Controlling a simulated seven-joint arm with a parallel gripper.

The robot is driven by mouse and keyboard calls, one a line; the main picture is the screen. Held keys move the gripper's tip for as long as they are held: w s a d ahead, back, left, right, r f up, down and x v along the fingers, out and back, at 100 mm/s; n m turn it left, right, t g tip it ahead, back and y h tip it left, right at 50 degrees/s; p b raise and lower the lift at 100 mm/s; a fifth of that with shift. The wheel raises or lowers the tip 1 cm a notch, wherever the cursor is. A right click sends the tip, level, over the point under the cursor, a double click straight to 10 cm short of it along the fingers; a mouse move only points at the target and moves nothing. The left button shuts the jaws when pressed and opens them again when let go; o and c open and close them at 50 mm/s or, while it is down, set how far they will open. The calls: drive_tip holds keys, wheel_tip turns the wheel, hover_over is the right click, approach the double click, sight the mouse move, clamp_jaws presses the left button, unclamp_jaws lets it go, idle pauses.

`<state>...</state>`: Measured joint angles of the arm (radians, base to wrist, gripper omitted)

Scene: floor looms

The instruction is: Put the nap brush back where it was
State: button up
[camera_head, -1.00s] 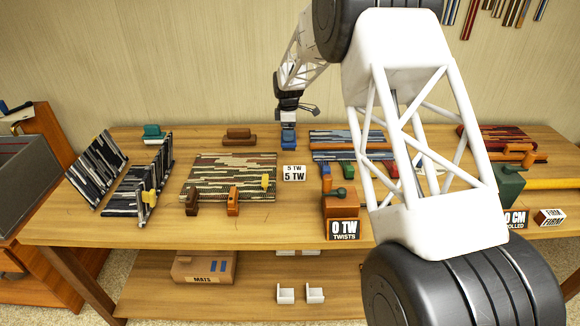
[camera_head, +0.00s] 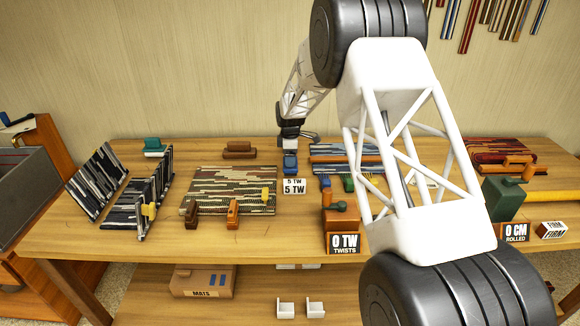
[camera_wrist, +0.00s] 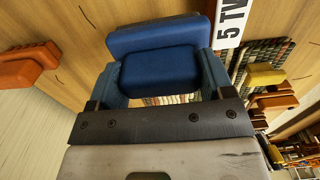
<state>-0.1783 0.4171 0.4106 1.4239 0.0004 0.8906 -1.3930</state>
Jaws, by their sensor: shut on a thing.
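My gripper (camera_head: 290,148) is shut on a blue brush-like block (camera_head: 290,164), which I take to be the nap brush. In the wrist view the blue block (camera_wrist: 160,70) sits between the two fingers, its wider blue part beyond them. In the head view it is just behind the "5 TW" sign (camera_head: 294,186), between the green-brown striped mat (camera_head: 232,178) and the blue striped mat (camera_head: 335,151). I cannot tell whether it touches the table. Its underside is hidden.
A teal brush (camera_head: 154,147) and a brown brush (camera_head: 239,150) stand along the back of the table (camera_head: 90,236). Dark striped panels stand at left. An orange-brown box (camera_head: 340,218) and a green block (camera_head: 503,199) stand to the right. My arm hides part of the right side.

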drive_tip(key=shift+f, duration=0.25)
drive_tip(key=shift+f, duration=1.85)
drive_tip(key=shift+f, duration=0.2)
drive_tip(key=o, duration=1)
drive_tip(key=shift+c, duration=0.2)
drive_tip(key=shift+r, duration=0.15)
wheel_tip(320, 180, up, 12)
drive_tip(key=shift+r, duration=0.1)
